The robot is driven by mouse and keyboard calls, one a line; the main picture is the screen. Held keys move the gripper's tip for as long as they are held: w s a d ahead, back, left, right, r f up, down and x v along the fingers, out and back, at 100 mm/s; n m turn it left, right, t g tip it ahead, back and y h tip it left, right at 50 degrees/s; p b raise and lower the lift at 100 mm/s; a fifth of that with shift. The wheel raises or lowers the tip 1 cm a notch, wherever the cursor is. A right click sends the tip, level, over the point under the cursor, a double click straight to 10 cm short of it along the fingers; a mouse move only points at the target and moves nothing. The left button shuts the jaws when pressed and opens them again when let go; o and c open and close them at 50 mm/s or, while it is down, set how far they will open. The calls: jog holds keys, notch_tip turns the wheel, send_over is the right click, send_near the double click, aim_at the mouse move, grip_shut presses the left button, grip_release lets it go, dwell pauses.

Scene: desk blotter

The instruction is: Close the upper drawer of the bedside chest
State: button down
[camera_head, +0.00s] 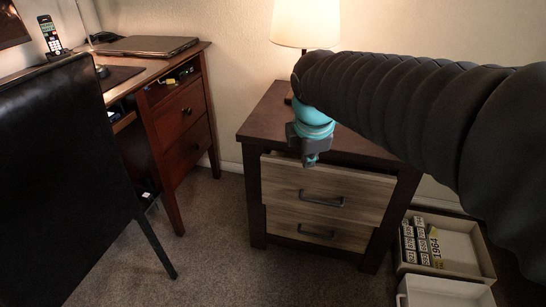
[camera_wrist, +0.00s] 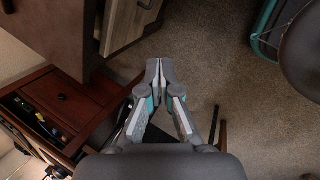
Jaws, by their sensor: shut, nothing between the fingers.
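The bedside chest (camera_head: 257,131) is dark brown with two pale wood-grain drawer fronts. Its upper drawer (camera_head: 290,180) stands out from the body, ahead of the lower drawer (camera_head: 290,222), and has a dark bar handle (camera_head: 322,199). My gripper (camera_head: 311,161) is shut and empty, pointing down near the upper drawer's top edge; I cannot tell whether it touches. In the wrist view the shut fingertips (camera_wrist: 159,66) show over the floor, with the chest (camera_wrist: 62,30) and a pale drawer front (camera_wrist: 125,25) at the upper left.
A lit lamp (camera_head: 305,22) stands on the chest, behind my arm. A reddish wooden desk (camera_head: 180,118) with a laptop (camera_head: 148,46) and a black chair (camera_head: 70,170) are at the left. Open boxes (camera_head: 455,245) lie on the floor at right. Carpet before the chest is clear.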

aim_at(273, 162)
jog(key=w+a+f+n+b, duration=0.2)
jog(key=w+a+f+n, duration=0.3)
jog(key=w+a+n, duration=0.55)
jog(key=w+d+f, duration=0.1)
jog(key=w+f, duration=0.1)
jog(key=f, duration=0.1)
jog(key=w+d+f+n+b, duration=0.1)
jog(key=w+f, duration=0.1)
jog(key=f, duration=0.1)
jog(key=w+d+f+n+b, duration=0.1)
jog(key=w+f, duration=0.1)
jog(key=f, duration=0.1)
jog(key=shift+w+d+f+h, duration=0.15)
jog(key=shift+d+f+h, duration=0.15)
jog(key=shift+d+h, duration=0.1)
jog(key=shift+w+d, duration=0.2)
jog(key=shift+w, duration=0.45)
